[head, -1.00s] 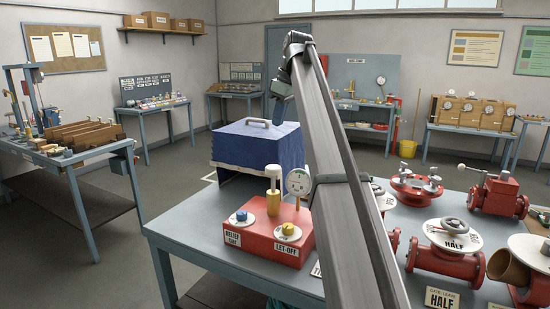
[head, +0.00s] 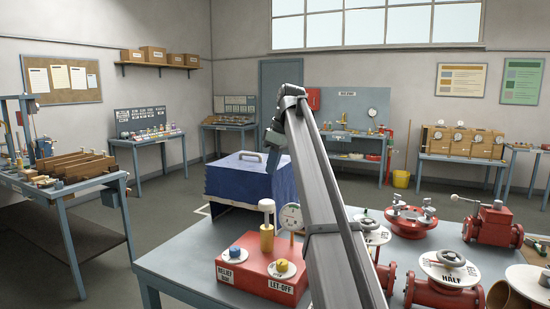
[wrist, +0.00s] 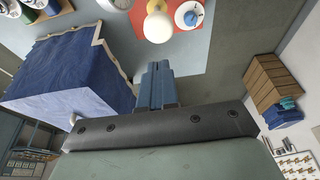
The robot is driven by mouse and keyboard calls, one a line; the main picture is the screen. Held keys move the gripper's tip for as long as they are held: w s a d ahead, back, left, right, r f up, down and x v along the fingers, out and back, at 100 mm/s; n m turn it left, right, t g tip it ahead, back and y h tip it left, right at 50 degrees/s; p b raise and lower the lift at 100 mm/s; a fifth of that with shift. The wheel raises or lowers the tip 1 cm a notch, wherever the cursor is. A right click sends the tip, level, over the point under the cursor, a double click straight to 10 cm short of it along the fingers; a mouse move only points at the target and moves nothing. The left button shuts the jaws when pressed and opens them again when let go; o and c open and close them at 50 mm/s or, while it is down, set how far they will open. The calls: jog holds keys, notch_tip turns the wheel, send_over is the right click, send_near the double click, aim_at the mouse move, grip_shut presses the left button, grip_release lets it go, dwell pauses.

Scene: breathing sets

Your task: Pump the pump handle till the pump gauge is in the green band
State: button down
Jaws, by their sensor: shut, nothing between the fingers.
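The pump is a red box (head: 240,280) on the near table, with a brass cylinder (head: 267,240) and a white-topped pump handle (head: 267,206). The handle stands raised above the cylinder. The round pump gauge (head: 292,217) is just behind it, partly hidden by my arm; its needle is too small to read. My gripper (head: 272,152) is shut and empty, above and beyond the pump. In the wrist view, the blue fingers (wrist: 156,68) are together, apart from the white handle top (wrist: 158,27); the gauge (wrist: 121,4) is cut off at the edge.
A blue relief knob (head: 235,251) and a yellow let-off knob (head: 282,266) sit on the red box. A blue covered box (head: 250,182) stands behind the pump, close to my gripper. Red valves (head: 440,290) fill the table's right side.

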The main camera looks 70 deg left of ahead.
aim_at(270, 202)
jog(key=x, duration=0.8)
jog(key=shift+w+d, duration=0.25)
jog(key=shift+d, duration=0.05)
jog(key=shift+f, duration=0.55)
jog(key=shift+f, duration=2.4)
jog(key=v, duration=1.4)
jog(key=shift+s+a+r, duration=0.3)
jog(key=shift+a+r, duration=0.05)
jog(key=shift+s, duration=0.1)
